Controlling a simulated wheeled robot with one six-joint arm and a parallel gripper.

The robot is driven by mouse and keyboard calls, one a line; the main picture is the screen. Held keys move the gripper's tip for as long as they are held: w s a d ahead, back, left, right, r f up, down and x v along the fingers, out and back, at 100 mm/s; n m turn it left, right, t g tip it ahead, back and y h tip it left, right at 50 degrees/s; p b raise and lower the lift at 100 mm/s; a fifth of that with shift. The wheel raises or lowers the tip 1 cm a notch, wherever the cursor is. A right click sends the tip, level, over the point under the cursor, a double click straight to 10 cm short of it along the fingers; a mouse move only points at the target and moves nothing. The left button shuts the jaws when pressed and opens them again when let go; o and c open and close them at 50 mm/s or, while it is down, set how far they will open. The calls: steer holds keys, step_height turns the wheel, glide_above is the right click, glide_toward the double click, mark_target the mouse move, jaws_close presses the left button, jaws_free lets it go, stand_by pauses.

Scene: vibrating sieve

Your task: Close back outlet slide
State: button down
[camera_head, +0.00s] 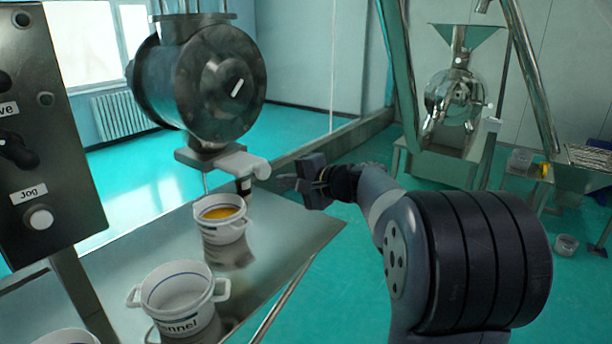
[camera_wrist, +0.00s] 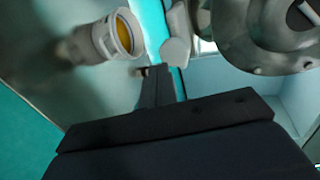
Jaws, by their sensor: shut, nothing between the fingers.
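A pale grey outlet piece (camera_head: 240,165) sits under the round metal machine body (camera_head: 205,85) in the head view; it looks like the outlet with its slide, but I cannot tell how far the slide is open. A dark spout end hangs below it, over a white pot (camera_head: 222,228) holding orange-yellow material. My gripper (camera_head: 284,183) is shut and empty, just right of the outlet's rounded end. In the wrist view my fingertips (camera_wrist: 157,71) are close below the pale outlet end (camera_wrist: 175,52); contact cannot be told. The pot (camera_wrist: 122,36) shows left of them, its rim facing the outlet.
A second white pot (camera_head: 177,300) stands nearer on the metal table (camera_head: 285,228), with part of another at the bottom left. A control panel (camera_head: 45,130) stands at the left.

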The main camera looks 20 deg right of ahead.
mark_target(254, 165)
steer(key=shift+w+a+r+p, duration=0.1)
steer(key=shift+w+a+p, duration=0.15)
steer(key=shift+w+a, duration=0.35)
steer(key=shift+w+a+p, duration=0.25)
steer(key=shift+w+a, duration=0.15)
steer(key=shift+w, duration=0.4)
steer(key=w+a, duration=0.2)
steer(key=w, duration=0.1)
steer(key=w+a+b, duration=0.1)
steer(key=w+a, duration=0.1)
steer(key=shift+w, duration=0.25)
steer(key=shift+r, duration=0.15)
